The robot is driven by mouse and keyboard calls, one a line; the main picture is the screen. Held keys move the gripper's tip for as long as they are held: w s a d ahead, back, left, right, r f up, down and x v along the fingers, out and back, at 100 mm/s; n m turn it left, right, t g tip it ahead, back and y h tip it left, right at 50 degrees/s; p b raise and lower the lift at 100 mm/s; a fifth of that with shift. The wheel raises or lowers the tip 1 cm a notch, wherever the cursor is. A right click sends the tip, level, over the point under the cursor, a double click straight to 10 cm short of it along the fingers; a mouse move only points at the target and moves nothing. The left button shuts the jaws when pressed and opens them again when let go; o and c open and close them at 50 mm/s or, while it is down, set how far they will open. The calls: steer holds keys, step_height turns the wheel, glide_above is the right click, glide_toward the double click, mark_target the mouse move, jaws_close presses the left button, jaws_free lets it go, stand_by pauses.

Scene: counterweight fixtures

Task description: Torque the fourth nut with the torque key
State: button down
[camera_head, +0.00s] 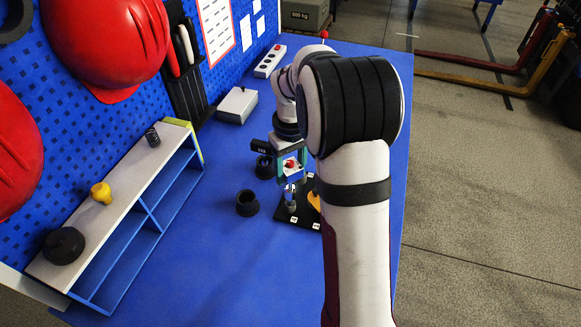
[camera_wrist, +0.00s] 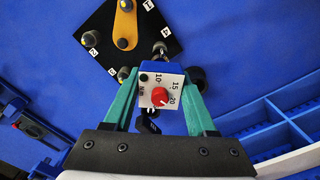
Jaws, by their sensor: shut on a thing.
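My gripper (camera_wrist: 161,84) is shut on the torque key (camera_wrist: 160,97), which has a white dial face, a red knob and a blue body between the green fingers. In the head view my gripper (camera_head: 291,167) is above the black plate (camera_head: 287,214). The plate (camera_wrist: 104,30) has numbered corner labels and a yellow bar (camera_wrist: 126,24) across its middle. A dark nut (camera_wrist: 89,39) shows at its left corner and another nut (camera_wrist: 122,74) at its lower corner. The key's tip is close to the plate's right-hand corner; whether it touches a nut there is unclear.
A black cup (camera_head: 247,204) stands left of the plate, and a second dark round piece (camera_head: 265,167) stands beside my gripper. A white-topped shelf (camera_head: 124,188) with a yellow piece (camera_head: 101,193) is at left. A grey box (camera_head: 237,105) is further back. Blue tabletop lies clear between them.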

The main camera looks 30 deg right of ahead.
steer(key=shift+f, duration=1.4)
stand_by(0.6)
stand_by(0.3)
steer(key=m, duration=0.6)
steer(key=shift+m, duration=0.5)
steer(key=m, duration=0.5)
steer(key=shift+m, duration=0.3)
steer(key=shift+r, duration=0.1)
steer(key=shift+r, duration=1.95)
